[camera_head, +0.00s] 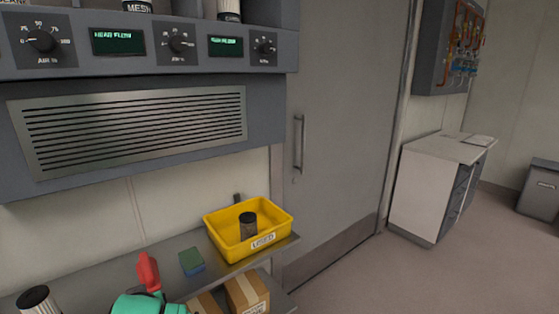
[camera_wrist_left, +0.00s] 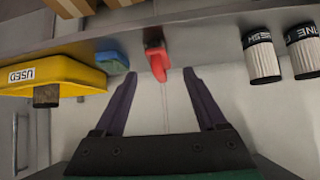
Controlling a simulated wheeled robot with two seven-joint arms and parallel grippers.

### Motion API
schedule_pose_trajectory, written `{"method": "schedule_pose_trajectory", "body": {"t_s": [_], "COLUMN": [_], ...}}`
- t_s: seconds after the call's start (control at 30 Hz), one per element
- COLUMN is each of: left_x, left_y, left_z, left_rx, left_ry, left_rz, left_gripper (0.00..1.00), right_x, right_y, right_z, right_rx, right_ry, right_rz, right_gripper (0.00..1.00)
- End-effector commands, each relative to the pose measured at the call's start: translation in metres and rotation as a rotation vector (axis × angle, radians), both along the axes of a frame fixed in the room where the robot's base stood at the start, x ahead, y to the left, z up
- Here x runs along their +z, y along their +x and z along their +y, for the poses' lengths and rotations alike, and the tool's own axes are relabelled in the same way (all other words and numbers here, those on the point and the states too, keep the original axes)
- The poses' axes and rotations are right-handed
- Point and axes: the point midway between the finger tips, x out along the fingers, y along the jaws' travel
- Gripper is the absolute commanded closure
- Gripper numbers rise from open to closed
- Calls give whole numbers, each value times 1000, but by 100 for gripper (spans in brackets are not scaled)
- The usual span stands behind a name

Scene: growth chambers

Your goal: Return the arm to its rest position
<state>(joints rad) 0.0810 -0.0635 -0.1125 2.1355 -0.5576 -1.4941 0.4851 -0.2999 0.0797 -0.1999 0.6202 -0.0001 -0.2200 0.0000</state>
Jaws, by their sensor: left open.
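My left gripper (camera_wrist_left: 159,74) is open in the left wrist view, its two dark fingers apart. No object is clasped between them. A red upright piece (camera_wrist_left: 155,60) shows between and beyond the fingertips; how far away it is I cannot tell. The red piece also shows in the head view (camera_head: 148,270), low on the left, with a teal shape below it, partly cut off by the frame. My left gripper's fingers cannot be made out in the head view. My right gripper is in neither view.
Cardboard boxes (camera_head: 246,290) sit below. A control panel (camera_head: 205,45) overhangs the shelf. Open floor lies right.

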Motion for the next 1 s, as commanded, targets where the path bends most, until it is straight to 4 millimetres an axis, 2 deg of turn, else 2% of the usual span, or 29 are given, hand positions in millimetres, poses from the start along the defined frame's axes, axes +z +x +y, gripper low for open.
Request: {"method": "schedule_pose_trajectory", "body": {"t_s": [0.03,0.1,0.2,0.4,0.53,0.83,0.97,1.0], "left_x": [-27,-56,-88,-130,-147,-247,-300,-318], "left_y": [-19,-42,-74,-136,-176,-166,-172,-177], "left_z": [-4,-13,-26,-52,-70,-73,-73,-72], "left_rx": [-72,-176,-309,-551,-703,-710,-711,-712], "left_ry": [-1,-8,-22,-65,-103,-118,-124,-126], "left_rz": [82,178,289,464,555,601,625,635], "left_gripper": [27,27,27,27,27,27,27,27], "right_x": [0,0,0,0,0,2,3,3], "right_y": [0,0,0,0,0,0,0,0], "right_z": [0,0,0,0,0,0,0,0], "right_rx": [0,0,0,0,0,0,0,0], "right_ry": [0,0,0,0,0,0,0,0], "right_rz": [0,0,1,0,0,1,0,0], "right_gripper": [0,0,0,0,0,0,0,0]}}
